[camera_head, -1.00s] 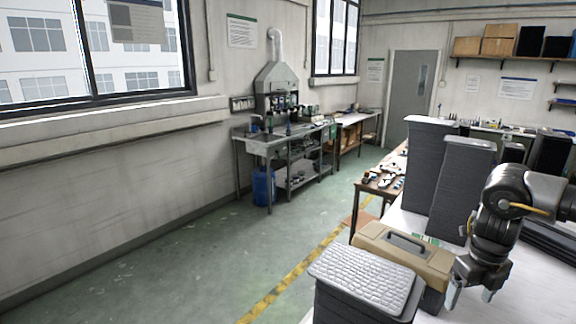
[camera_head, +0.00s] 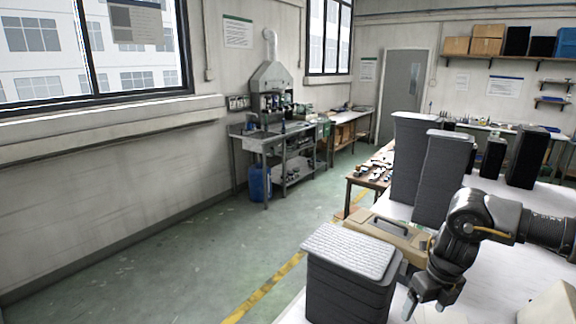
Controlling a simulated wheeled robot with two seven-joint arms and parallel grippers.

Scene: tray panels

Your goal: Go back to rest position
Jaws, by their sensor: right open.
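My right gripper (camera_head: 424,308) is low at the right of the head view, over the white table. Its two fingers are apart, with nothing between them. The wrist and forearm reach in from the right edge. A stack of dark tray panels (camera_head: 350,285) with a light, bumpy top stands just left of the gripper. Two tall dark stacks, a farther one (camera_head: 412,160) and a nearer one (camera_head: 440,178), stand behind it. My left gripper does not show.
A tan toolbox (camera_head: 385,232) sits behind the near stack, partly hidden by my right arm. More black stacks (camera_head: 527,158) stand farther back on the white table (camera_head: 485,285). The green floor (camera_head: 200,250) to the left is clear.

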